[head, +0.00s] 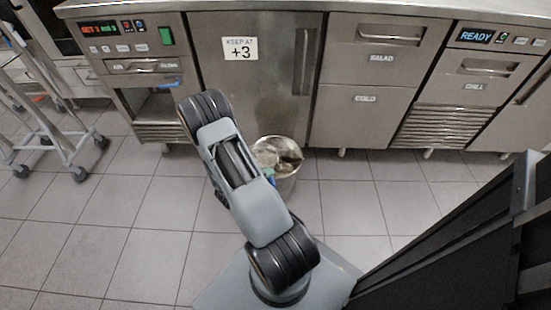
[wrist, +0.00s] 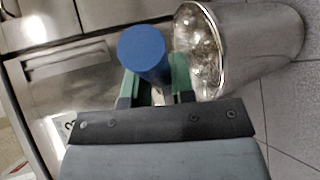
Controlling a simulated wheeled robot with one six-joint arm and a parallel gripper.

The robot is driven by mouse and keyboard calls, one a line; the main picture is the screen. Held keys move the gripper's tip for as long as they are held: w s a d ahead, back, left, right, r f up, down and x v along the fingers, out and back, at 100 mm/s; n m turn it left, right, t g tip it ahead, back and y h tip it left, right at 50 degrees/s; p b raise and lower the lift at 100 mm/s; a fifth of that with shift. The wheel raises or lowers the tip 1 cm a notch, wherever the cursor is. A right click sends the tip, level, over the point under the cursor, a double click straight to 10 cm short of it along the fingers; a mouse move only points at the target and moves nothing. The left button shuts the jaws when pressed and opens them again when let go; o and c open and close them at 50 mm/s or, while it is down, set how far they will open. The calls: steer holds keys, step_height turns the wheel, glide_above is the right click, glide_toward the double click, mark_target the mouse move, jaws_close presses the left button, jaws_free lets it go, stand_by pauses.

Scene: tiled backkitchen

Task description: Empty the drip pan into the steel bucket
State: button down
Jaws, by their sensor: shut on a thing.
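The steel bucket (head: 284,182) stands on the floor in front of the counter in the head view, partly behind my arm. A pale metal shape and a darker patch show at its mouth; I cannot tell which part is the drip pan. In the wrist view the bucket (wrist: 255,45) lies to the right, its shiny open mouth facing left. My gripper (wrist: 157,88) has green fingers shut on a blue round handle (wrist: 143,50), seen close to end-on beside the bucket's rim. The pan body is not clear. In the head view my gripper (head: 267,173) is mostly hidden by my arm.
Steel counter units with drawers (head: 365,105) and a door marked +3 (head: 255,85) line the back. A blue bar (head: 168,85) shows in the left unit's recess. A wheeled rack (head: 50,125) stands at left. A black panelled structure fills the right foreground. Tiled floor is clear at left.

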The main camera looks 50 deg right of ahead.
steer(key=s+d+f+m+g+b, duration=0.1)
steer(key=s+d+f+m+g, duration=0.2)
steer(key=s+f, duration=0.3)
steer(key=s, duration=0.3)
steer(key=shift+s+g+y, duration=0.3)
steer(key=shift+s+y, duration=0.1)
